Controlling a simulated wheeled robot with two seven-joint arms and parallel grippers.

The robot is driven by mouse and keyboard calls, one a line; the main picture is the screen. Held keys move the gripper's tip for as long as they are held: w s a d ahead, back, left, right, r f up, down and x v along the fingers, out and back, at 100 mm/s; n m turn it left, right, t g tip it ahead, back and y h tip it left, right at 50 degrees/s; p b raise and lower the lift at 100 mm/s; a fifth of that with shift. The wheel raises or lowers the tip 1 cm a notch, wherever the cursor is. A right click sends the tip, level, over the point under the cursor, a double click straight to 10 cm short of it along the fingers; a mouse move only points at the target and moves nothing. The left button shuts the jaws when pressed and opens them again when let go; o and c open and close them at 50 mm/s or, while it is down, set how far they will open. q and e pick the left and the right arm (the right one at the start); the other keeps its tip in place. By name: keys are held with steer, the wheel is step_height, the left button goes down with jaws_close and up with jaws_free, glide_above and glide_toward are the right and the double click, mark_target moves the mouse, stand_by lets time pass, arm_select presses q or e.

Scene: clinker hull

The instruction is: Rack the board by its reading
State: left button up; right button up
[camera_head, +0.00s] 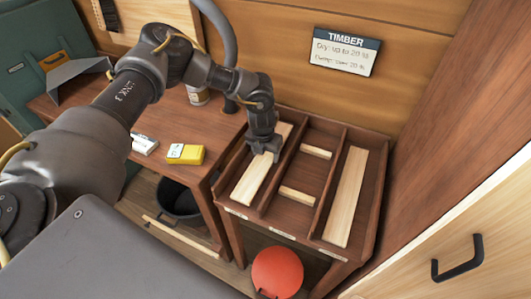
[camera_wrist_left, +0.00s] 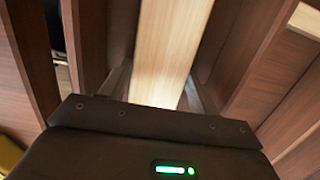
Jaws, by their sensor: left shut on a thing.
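A pale board (camera_head: 252,180) lies lengthwise in the left bay of the wooden rack (camera_head: 234,213). My left gripper (camera_head: 265,152) comes down over its upper half and is shut on it. In the left wrist view the board (camera_wrist_left: 165,45) runs between the two fingers of the left gripper (camera_wrist_left: 160,88), with bay walls on both sides. A yellow meter-like device (camera_head: 186,154) lies on the bench; its reading is too small to make out. A wall sign (camera_head: 346,51) reads TIMBER, dry up to 20 %, with a damp line below. My right gripper is not in view.
Another long board (camera_head: 346,197) lies in the right bay; two short pieces (camera_head: 297,195) lie crosswise in the middle bay. The bench (camera_head: 170,125) carries a white item (camera_head: 143,144) and a can (camera_head: 197,95). A red round object (camera_head: 277,272) stands below the rack, a black bucket (camera_head: 180,203) under the bench.

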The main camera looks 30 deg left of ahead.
arm_select(q)
steer(key=shift+f, duration=0.2)
steer(key=o, duration=1.2)
step_height(320, 180, up, 11)
steer(key=s+b, duration=0.1)
steer(key=b, duration=0.1)
steer(key=shift+s+f, duration=0.15)
steer(key=shift+s, duration=0.15)
